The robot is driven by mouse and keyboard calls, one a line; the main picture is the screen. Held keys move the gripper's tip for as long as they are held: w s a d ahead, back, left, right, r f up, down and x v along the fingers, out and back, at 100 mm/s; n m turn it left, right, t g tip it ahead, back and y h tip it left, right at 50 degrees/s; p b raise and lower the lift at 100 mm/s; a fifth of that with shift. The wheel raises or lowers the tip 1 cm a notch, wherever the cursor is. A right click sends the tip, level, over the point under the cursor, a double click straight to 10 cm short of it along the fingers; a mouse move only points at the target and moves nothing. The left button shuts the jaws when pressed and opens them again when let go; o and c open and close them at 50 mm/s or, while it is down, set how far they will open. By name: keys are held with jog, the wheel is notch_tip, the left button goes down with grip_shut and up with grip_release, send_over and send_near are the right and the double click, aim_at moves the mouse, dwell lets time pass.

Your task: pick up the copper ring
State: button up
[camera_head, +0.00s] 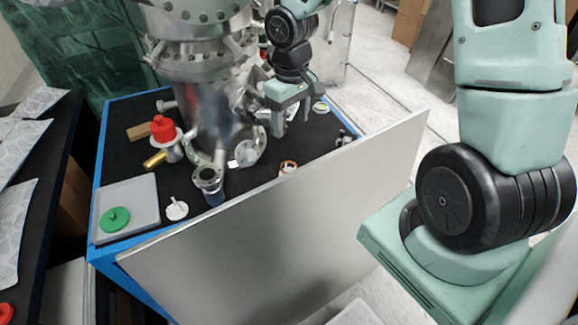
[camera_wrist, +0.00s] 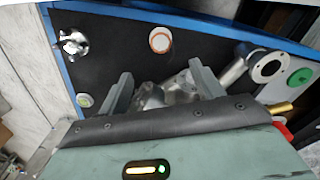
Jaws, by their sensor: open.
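The copper ring (camera_head: 288,167) lies on the black table top, near the table's front edge and right behind a grey panel. In the wrist view the copper ring (camera_wrist: 160,40) shows as an orange-brown rim around a pale centre, lying ahead of the fingers. My gripper (camera_head: 292,122) is above the table, farther back than the ring, with its fingers pointing down. In the wrist view my gripper (camera_wrist: 161,74) is open, its two fingers well apart. The ring is not between the fingers.
A large metal vacuum chamber (camera_head: 205,95) stands on the table behind the ring. A flanged tube (camera_head: 208,180) stands left of it, near a grey tray (camera_head: 125,205) with a green disc (camera_head: 115,219). The tall grey panel (camera_head: 285,220) runs along the front edge. Black surface around the ring is bare.

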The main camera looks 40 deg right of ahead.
jog(key=shift+w+f+b, duration=0.15)
jog(key=shift+f+b, duration=0.15)
jog(key=shift+f, duration=6.75)
jog(key=shift+f, duration=0.25)
jog(key=c, duration=1)
